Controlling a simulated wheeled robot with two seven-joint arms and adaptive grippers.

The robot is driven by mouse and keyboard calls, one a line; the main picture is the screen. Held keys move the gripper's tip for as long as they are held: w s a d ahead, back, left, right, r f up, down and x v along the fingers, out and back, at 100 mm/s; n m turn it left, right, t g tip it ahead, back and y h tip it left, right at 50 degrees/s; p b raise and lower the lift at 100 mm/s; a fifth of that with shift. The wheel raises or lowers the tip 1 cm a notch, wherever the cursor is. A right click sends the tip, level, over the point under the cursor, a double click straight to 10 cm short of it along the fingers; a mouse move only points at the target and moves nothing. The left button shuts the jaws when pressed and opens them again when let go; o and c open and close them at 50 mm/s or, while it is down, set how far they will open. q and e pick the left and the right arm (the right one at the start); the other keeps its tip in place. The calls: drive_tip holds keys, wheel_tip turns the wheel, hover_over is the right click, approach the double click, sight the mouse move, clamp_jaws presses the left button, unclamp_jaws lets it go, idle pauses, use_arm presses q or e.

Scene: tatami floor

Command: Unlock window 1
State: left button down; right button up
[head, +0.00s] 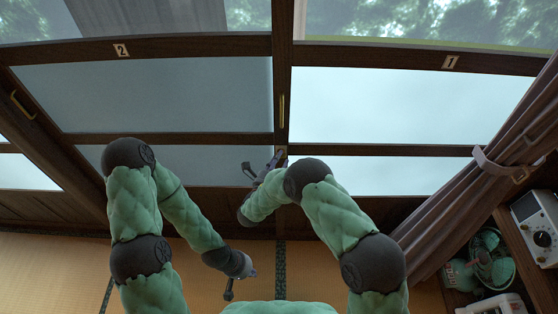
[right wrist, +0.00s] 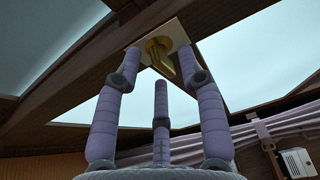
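Window 1 is the right-hand pane, marked by a label "1" (head: 451,62) on its dark wooden frame. In the right wrist view, a brass lock lever (right wrist: 161,60) sits on a pale square plate on a frame bar. My right gripper (head: 264,164) is in front of the middle post. In its wrist view its three purple fingers (right wrist: 160,65) are spread apart, with the tips near the plate's edges and nothing gripped; whether they touch the plate is unclear. My left gripper (head: 230,286) hangs low over the tatami, too small to tell its state.
A label "2" (head: 121,50) marks the left pane. A vertical brass pull (head: 281,111) is on the middle post. A tied curtain (head: 478,177) hangs at the right. A shelf holds a green fan (head: 489,258) and a white device (head: 538,229). Tatami (head: 50,265) lies below.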

clamp_jaws()
drive_tip(key=shift+m, duration=0.4)
drive_tip(key=m+g+y+b, duration=0.1)
drive_tip(key=m+y+b, duration=0.1)
drive_tip(key=m+b, duration=0.1)
drive_tip(key=m+g+y+b, duration=0.1)
drive_tip(key=m+y+b, duration=0.1)
drive_tip(key=m, duration=0.3)
drive_tip(key=r+m+g+y+b, duration=0.1)
drive_tip(key=m+y+b, duration=0.1)
drive_tip(key=m+b, duration=0.2)
drive_tip(key=shift+d+m+y, duration=0.2)
drive_tip(key=shift+m+y, duration=0.2)
idle(0.3)
idle(0.4)
unclamp_jaws()
drive_tip(key=shift+r, duration=0.1)
